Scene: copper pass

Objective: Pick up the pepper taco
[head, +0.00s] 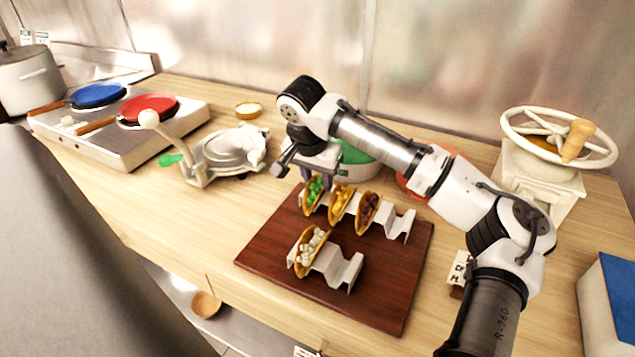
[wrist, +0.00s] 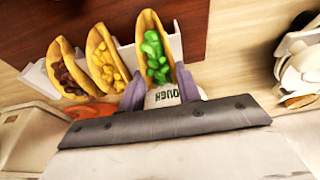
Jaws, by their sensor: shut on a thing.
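The pepper taco (head: 314,192) has a yellow shell with green filling. It is at the left end of the rear white taco rack (head: 398,222) on the dark red-brown board (head: 265,262). In the wrist view the pepper taco (wrist: 154,52) stands between the two purple-grey fingers of my gripper (wrist: 160,88). My gripper (head: 314,174) is shut on the near end of the shell. In the wrist view the shell is beside the white rack (wrist: 176,44); I cannot tell whether it still touches it.
A corn taco (head: 342,202) and a brown-filled taco (head: 368,210) stand close beside it. A white-filled taco (head: 309,250) sits in the front rack (head: 343,268).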

